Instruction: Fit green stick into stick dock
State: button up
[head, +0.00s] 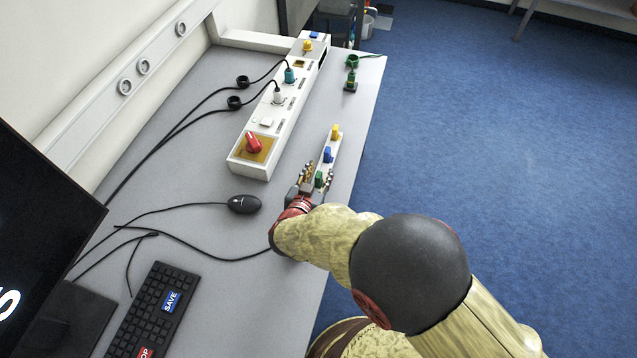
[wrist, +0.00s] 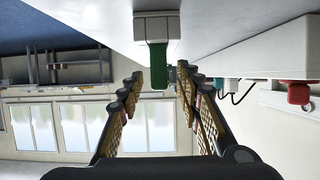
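The green stick (head: 319,179) stands at the near end of a narrow white holder (head: 325,168) on the table's right side. A blue stick (head: 328,155) and a yellow one (head: 335,132) stand farther along it. My gripper (head: 312,175) is at the green stick. In the wrist view, which looks upside down, the green stick (wrist: 158,65) shows ahead between the spread fingers of my gripper (wrist: 160,78), with gaps on both sides. The gripper is open and holds nothing. I cannot tell for certain which part is the stick dock.
A long white panel (head: 240,165) stands left of the holder, with a red knob (head: 253,142), cabled plugs and blue and yellow pieces at its far end. A green plug (head: 350,82) stands near the right edge. A mouse (head: 244,204) and keyboard (head: 155,310) lie nearer.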

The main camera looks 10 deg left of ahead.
jog(key=shift+c, duration=1.3)
grip_shut()
